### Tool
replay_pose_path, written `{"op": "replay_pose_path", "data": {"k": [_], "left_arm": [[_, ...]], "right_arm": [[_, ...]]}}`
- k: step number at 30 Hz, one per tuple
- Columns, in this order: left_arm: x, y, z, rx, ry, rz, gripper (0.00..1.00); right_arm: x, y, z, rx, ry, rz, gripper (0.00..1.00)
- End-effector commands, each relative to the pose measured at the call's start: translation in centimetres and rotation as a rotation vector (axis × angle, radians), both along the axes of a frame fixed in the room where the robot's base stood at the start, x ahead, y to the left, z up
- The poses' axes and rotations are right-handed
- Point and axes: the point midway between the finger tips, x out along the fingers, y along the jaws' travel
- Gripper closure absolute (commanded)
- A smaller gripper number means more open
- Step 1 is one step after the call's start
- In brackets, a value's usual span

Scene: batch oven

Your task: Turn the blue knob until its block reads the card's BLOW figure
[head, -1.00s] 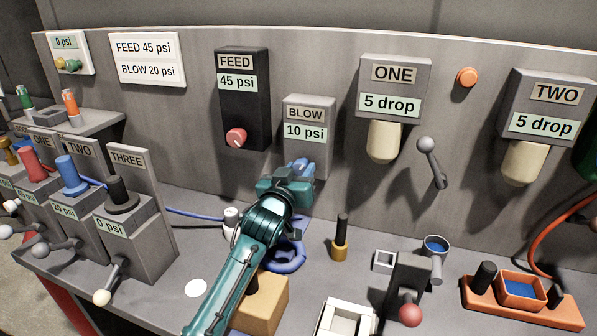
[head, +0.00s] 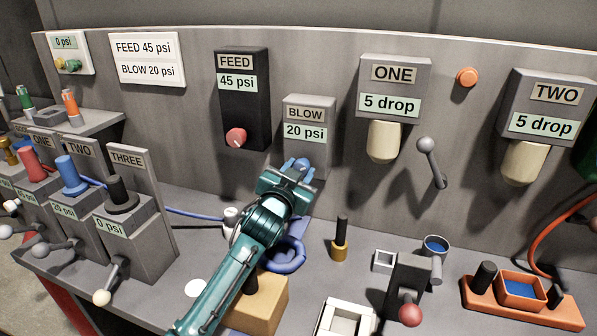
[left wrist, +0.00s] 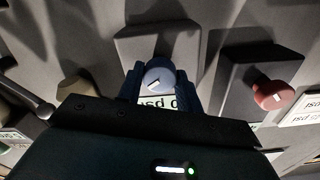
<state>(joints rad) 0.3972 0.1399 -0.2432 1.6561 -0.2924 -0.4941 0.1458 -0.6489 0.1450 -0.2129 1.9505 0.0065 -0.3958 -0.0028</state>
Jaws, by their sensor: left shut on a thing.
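The grey BLOW block (head: 308,113) on the back panel reads 20 psi. The white card (head: 147,60) reads FEED 45 psi and BLOW 20 psi. The blue knob (left wrist: 159,78) on the BLOW block carries a white pointer mark. My left gripper (head: 296,166) is shut on the blue knob, with a finger on each side of it in the left wrist view (left wrist: 160,90). In the head view the gripper mostly hides the knob. My right gripper is not in view.
The black FEED block (head: 241,100) with a red knob (head: 236,138) stands left of the BLOW block and reads 45 psi. Dispenser ONE (head: 393,90) and a grey lever (head: 430,160) are to the right. A tan block (head: 265,300) sits below my left arm.

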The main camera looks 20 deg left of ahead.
Motion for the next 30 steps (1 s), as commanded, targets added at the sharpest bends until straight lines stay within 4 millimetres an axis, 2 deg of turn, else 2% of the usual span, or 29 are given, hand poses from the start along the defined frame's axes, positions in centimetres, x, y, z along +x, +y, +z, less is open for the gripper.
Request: {"op": "replay_pose_path", "data": {"k": [14,15,23,30], "left_arm": [[-0.01,-0.01,-0.1,0.02,0.002,0.0,0.87],[-0.01,-0.01,-0.1,0.02,0.002,0.0,0.63],[0.0,0.0,-0.05,0.019,0.0,0.0,0.43],[-0.1,0.0,-0.05,0.019,0.0,0.0,0.43]], "right_arm": [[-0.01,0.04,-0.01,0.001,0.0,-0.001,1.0],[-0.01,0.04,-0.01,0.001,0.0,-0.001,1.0],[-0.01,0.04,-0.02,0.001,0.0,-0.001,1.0],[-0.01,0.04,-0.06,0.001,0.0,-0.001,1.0]]}}
